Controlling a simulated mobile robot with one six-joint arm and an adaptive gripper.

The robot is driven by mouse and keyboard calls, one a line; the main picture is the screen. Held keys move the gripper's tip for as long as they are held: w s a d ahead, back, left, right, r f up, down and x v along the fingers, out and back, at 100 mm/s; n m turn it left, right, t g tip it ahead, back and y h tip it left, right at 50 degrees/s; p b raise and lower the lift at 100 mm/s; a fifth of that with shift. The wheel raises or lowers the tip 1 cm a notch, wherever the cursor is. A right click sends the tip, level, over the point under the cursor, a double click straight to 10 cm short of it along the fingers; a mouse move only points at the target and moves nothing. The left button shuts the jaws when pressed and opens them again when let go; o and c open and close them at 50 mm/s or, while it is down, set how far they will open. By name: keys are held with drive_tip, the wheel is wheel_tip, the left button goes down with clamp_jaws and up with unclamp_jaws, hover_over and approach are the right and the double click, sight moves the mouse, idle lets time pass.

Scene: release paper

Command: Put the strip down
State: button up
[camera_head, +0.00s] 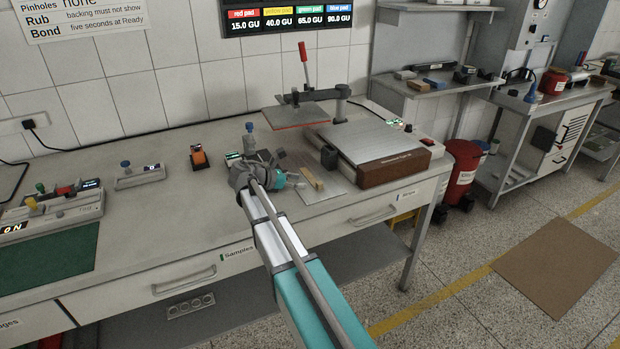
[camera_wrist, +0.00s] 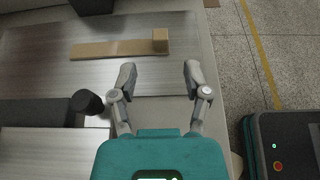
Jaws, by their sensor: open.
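The tan strip (camera_wrist: 105,49) lies flat on a smooth grey metal plate (camera_wrist: 190,30) in the wrist view. A small tan block (camera_wrist: 160,40) sits at its right end. In the head view the strip (camera_head: 313,178) shows small and pale on the metal plate (camera_head: 325,193) on the bench. My gripper (camera_wrist: 158,72) is open, with its two fingers spread and nothing between them. The strip is apart from the fingertips, just beyond them in the wrist view. In the head view my gripper (camera_head: 292,180) is beside the strip, on its left.
An orange-topped device (camera_head: 199,156) stands left. The bench front (camera_head: 190,240) is clear.

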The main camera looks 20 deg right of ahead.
drive_tip(key=shift+p+v, duration=0.55)
drive_tip(key=shift+v, duration=1.4)
drive_tip(key=shift+s, duration=0.15)
